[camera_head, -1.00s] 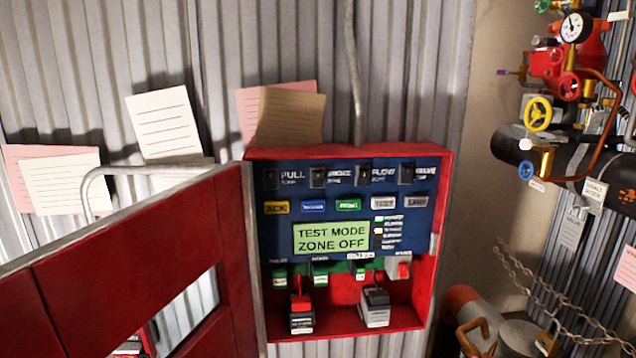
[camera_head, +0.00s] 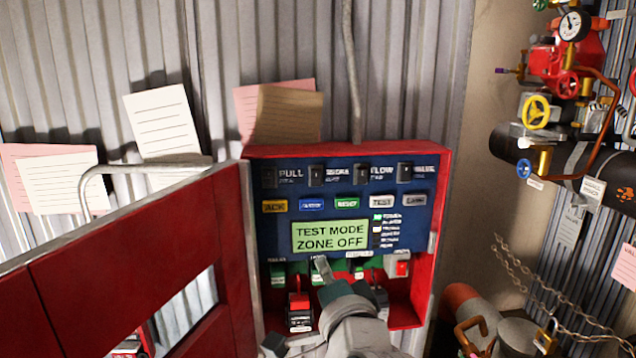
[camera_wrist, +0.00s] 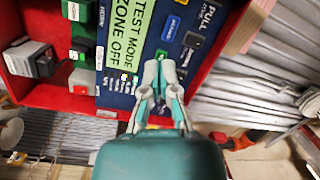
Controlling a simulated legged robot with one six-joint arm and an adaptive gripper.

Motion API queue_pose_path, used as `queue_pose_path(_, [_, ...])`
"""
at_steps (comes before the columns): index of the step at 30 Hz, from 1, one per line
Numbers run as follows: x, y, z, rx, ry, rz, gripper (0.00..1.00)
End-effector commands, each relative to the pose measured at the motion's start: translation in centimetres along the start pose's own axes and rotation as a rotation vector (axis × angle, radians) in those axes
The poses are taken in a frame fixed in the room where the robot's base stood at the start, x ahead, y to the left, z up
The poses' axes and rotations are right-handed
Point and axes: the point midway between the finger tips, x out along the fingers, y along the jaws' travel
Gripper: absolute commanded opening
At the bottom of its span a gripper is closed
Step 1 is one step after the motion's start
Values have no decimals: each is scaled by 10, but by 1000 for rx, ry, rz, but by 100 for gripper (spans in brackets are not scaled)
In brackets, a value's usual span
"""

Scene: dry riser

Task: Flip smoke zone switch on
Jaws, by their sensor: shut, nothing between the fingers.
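The smoke zone switch (camera_head: 316,175) is a small dark rocker, second from the left in the top row of the blue alarm panel (camera_head: 270,235). Its label is blurred, and I cannot tell its position. The display (camera_head: 330,236) reads "TEST MODE ZONE OFF". My gripper (camera_head: 322,264) is shut and empty, rising from below, with its tips just under the display and well below the switch row. In the wrist view my gripper (camera_wrist: 160,68) points at the panel face, beside the display (camera_wrist: 130,25). I cannot tell whether it touches.
The panel sits in a red box (camera_head: 440,195) with its red door (camera_head: 130,255) swung open at the left. Coloured buttons (camera_head: 347,203) lie between the switches and display. Two dangling tags or locks hang lower down. Pipes and valves (camera_head: 535,111) stand at the right.

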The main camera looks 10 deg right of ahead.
Motion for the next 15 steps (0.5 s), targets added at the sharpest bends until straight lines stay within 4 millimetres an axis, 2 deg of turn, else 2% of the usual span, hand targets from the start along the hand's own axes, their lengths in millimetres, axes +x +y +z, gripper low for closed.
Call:
queue_pose_path(7, [6,-29,-14,258,145,-184,0])
queue_pose_path(15, [4,-37,-21,347,196,-255,0])
